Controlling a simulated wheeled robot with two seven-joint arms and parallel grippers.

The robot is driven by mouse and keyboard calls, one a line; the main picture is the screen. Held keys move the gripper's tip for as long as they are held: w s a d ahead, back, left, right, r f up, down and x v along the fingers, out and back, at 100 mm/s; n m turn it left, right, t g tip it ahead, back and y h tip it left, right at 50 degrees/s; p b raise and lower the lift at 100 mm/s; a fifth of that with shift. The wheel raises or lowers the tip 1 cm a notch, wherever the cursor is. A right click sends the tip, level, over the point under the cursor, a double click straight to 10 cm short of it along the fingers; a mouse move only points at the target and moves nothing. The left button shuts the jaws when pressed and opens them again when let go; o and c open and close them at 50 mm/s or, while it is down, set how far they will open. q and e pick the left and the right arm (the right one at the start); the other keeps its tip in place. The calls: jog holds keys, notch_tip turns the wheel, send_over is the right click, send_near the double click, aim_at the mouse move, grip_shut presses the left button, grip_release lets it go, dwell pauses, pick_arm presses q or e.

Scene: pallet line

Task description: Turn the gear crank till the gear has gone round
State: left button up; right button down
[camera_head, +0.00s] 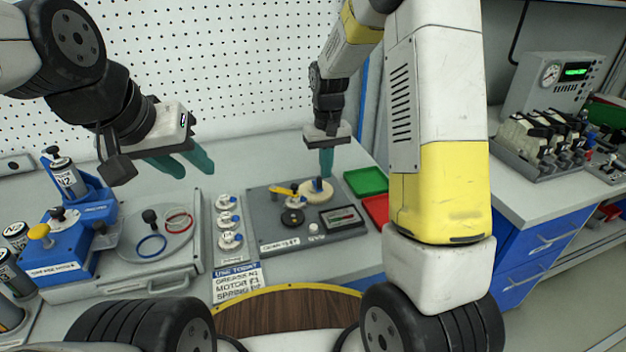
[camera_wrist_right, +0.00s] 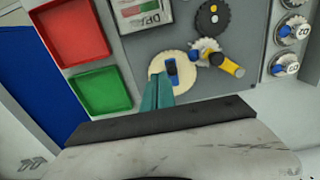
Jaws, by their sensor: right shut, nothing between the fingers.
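The gear unit is a grey panel (camera_head: 262,215) on the bench. It carries a large cream gear (camera_head: 316,191) with a blue part (camera_wrist_right: 171,68) on it, a dark gear (camera_head: 292,217) and a small pale gear (camera_wrist_right: 203,47). A crank with a yellow grip (camera_head: 283,190) sits over the small gear; the grip also shows in the right wrist view (camera_wrist_right: 231,67). My right gripper (camera_head: 326,174) is shut and empty, pointing down at the cream gear; contact is unclear. My left gripper (camera_head: 198,173) is open and empty, above the bench at left.
A green tray (camera_head: 366,181) and a red tray (camera_head: 376,209) lie right of the panel. Blue-topped knobs (camera_head: 228,220) stand to its left. Further left are a round plate with rings (camera_head: 160,250) and a blue machine (camera_head: 68,245). A sign (camera_head: 238,283) lies in front.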

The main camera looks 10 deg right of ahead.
aim_at(325, 194)
jog(key=shift+f, duration=0.25)
jog(key=shift+f, duration=1.2)
jog(key=shift+s+f, duration=0.15)
jog(key=shift+f, duration=0.15)
